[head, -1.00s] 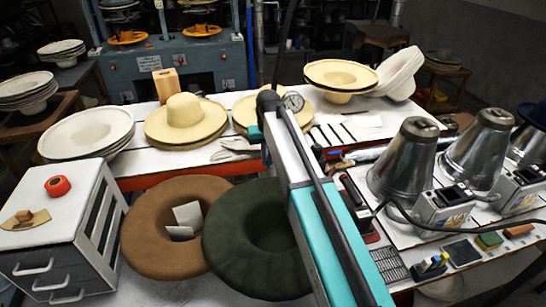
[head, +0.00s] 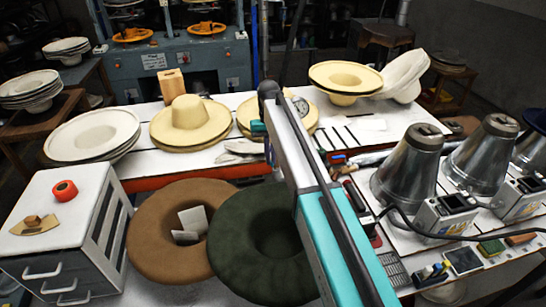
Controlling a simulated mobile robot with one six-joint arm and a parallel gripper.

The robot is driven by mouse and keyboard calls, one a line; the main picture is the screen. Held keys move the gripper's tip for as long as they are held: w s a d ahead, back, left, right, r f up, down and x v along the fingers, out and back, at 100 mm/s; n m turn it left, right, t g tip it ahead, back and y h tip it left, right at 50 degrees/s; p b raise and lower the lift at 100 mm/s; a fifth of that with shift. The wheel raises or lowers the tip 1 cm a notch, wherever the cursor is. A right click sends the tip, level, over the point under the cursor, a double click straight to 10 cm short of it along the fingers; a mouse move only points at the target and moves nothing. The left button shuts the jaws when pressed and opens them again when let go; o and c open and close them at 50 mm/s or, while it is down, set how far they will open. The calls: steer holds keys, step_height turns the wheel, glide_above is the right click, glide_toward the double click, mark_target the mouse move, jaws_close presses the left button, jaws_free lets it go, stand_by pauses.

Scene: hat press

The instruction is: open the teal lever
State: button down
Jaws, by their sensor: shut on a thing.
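My white and teal arm (head: 338,240) reaches from the bottom right up to a dark joint (head: 269,92) over the worktable. A small teal piece (head: 258,127) shows at the left side of the arm near that joint. I cannot tell whether it is part of my arm or the teal lever. No clear teal lever can be made out; the arm may cover it. My gripper and its fingers do not show, apparently hidden behind the arm. A round gauge (head: 300,104) shows partly beside the arm.
Straw hats (head: 190,122) and pale hat stacks (head: 92,134) stand on the white table. Metal cones (head: 408,165) with control boxes (head: 446,214) and a cable stand on the right. A brown ring (head: 160,236), a green ring (head: 262,262) and a white drawer cabinet (head: 45,245) fill the front.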

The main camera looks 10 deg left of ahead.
steer(key=shift+w+d, duration=0.1)
steer(key=shift+w, duration=0.05)
steer(key=c, duration=1.9)
jaws_free()
steer(key=shift+o, duration=0.2)
steer(key=shift+r, duration=0.15)
steer(key=shift+r+p, duration=0.95)
steer(key=shift+r, duration=0.85)
steer(key=shift+s+d+f, duration=0.1)
steer(key=shift+s+d, duration=0.05)
steer(key=shift+s, duration=0.5)
steer(key=shift+s+d+r+p, duration=0.2)
steer(key=shift+s+d+p, duration=0.5)
steer(key=shift+s, duration=1.6)
steer(key=shift+s+d+r+p, duration=0.25)
steer(key=shift+s+d, duration=0.8)
steer(key=shift+s, duration=1.25)
steer(key=shift+s+d+r+p, duration=0.2)
steer(key=shift+s+d+p, duration=0.5)
steer(key=shift+s, duration=1.6)
